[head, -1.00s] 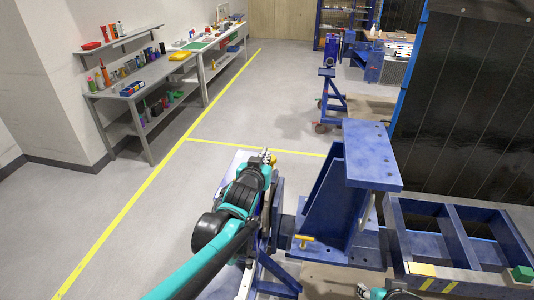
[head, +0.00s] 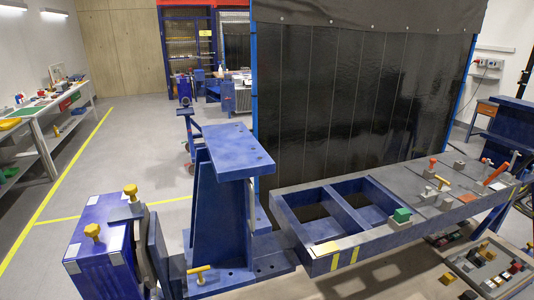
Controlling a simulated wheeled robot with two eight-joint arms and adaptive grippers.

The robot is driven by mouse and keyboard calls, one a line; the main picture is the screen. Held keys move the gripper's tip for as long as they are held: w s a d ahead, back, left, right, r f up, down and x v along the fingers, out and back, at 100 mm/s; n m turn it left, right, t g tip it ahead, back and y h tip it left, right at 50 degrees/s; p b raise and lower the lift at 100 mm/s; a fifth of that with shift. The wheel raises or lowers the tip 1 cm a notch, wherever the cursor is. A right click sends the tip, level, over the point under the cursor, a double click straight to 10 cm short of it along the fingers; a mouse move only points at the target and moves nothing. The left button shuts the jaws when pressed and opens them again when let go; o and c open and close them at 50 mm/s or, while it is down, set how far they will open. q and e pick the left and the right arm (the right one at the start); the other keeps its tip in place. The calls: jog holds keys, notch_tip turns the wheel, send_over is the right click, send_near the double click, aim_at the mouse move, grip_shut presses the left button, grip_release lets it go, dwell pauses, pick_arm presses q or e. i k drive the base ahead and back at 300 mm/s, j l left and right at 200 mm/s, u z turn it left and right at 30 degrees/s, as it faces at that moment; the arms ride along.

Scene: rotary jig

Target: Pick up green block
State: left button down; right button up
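The green block (head: 401,214) sits on the near edge of the long blue rotary jig frame (head: 318,264), just right of the open rectangular bays. It appears to rest on or in a small grey fixture; the exact seating is too small to tell. Neither of my grippers is in view.
A tall blue stand (head: 215,215) rises left of the jig. A blue box with yellow knobs (head: 100,250) is at the lower left. Clamps with red handles (head: 496,173) stand on the jig's right part. A tray of small parts (head: 490,264) is at the lower right.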

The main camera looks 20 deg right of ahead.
aim_at(402, 216)
jog(key=k+l+z, duration=0.1)
jog(key=z, duration=0.4)
jog(key=k+l+z, duration=0.15)
jog(key=z, duration=0.35)
jog(key=k+l+z, duration=0.15)
jog(key=z, duration=0.3)
jog(key=i+l, duration=0.05)
